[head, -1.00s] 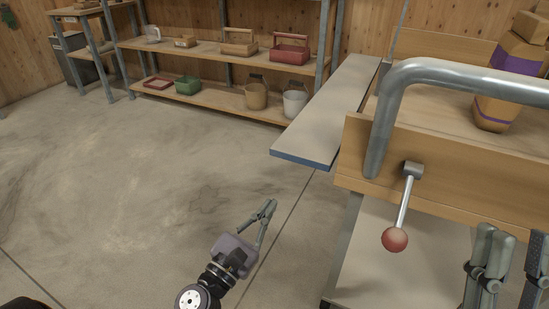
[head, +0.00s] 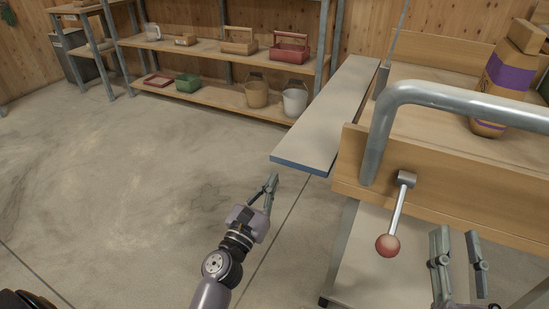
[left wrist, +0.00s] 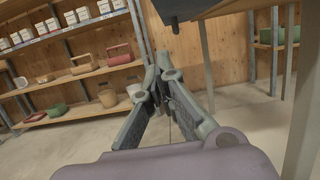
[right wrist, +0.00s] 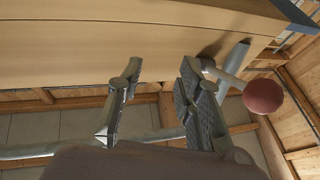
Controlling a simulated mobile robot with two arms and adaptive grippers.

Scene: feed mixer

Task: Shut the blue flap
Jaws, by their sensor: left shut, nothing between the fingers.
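The flap (head: 325,118) is a long grey panel with a blue near edge. It sticks out level from the left side of a wooden-sided cart (head: 440,200). My left gripper (head: 273,182) is shut and empty, just below and left of the flap's near end in the head view, apart from it. In the left wrist view its fingertips (left wrist: 158,62) meet, with a dark panel above them that may be the flap's underside. My right gripper (head: 459,238) is open and empty in front of the cart, right of the lever; its parted fingers (right wrist: 158,75) show in the right wrist view.
A lever with a red ball (head: 388,245) hangs on the cart's front board, close to my right gripper. A metal rail (head: 380,125) bends above it. Taped packages (head: 505,70) stand on the cart. Shelves (head: 210,100) with boxes and buckets line the back wall. Floor at left is clear.

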